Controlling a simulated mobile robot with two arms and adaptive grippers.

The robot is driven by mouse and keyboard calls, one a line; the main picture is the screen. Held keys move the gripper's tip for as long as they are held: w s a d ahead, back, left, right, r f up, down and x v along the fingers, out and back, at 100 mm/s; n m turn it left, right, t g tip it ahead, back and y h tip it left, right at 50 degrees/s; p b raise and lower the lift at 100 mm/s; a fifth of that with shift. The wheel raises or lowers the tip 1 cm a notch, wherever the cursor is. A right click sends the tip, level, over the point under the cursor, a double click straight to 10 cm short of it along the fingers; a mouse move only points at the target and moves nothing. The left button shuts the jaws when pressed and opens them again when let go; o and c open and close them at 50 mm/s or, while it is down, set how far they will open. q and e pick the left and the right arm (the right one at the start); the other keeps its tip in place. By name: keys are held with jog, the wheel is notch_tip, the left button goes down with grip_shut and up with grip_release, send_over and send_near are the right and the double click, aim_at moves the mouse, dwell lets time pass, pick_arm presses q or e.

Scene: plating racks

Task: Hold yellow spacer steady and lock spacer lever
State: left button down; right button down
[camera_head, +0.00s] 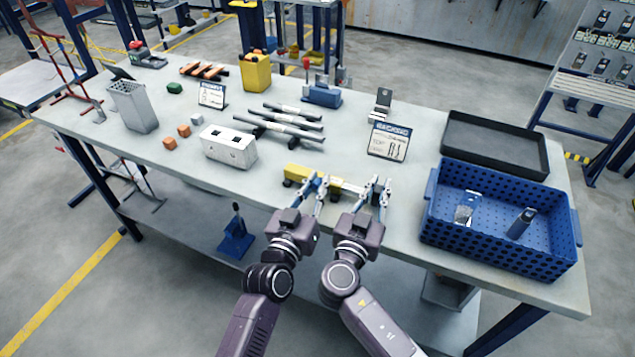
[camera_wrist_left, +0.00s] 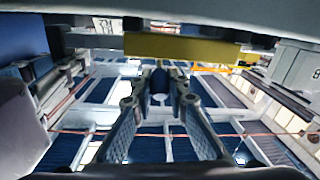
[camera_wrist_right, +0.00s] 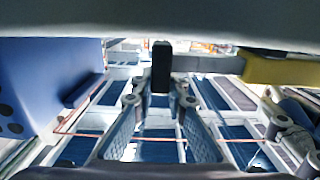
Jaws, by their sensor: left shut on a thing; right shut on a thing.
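The yellow spacer (camera_head: 296,173) lies near the front edge of the table, left of the racking sign. It also shows as a yellow bar in the left wrist view (camera_wrist_left: 190,47). My left gripper (camera_head: 316,182) is shut on the spacer's left part. My right gripper (camera_head: 380,184) is shut at the spacer's right end on a dark upright piece, which appears to be the spacer lever (camera_wrist_right: 161,63). A grey bar joins that piece to the yellow body (camera_wrist_right: 280,70) in the right wrist view. The fingers hide parts of the spacer, and I cannot tell whether the lever is locked.
A blue perforated crate (camera_head: 500,256) with two metal parts stands close right of my right gripper. A black tray (camera_head: 494,146) lies behind it. The racking sign (camera_head: 389,141) stands behind the spacer. A white block (camera_head: 229,147) and several dark bars (camera_head: 285,126) lie to the left.

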pick_arm(q)
jog(key=shift+f, duration=0.1)
jog(key=shift+s+f+t+h, duration=0.15)
jog(key=shift+f+t+h, duration=0.2)
jog(key=shift+t, duration=0.65)
jog(key=shift+a, duration=0.1)
jog(key=c, duration=1.8)
grip_release()
jog(key=shift+c, duration=0.2)
jog(key=shift+s, duration=0.1)
jog(key=v, duration=1.2)
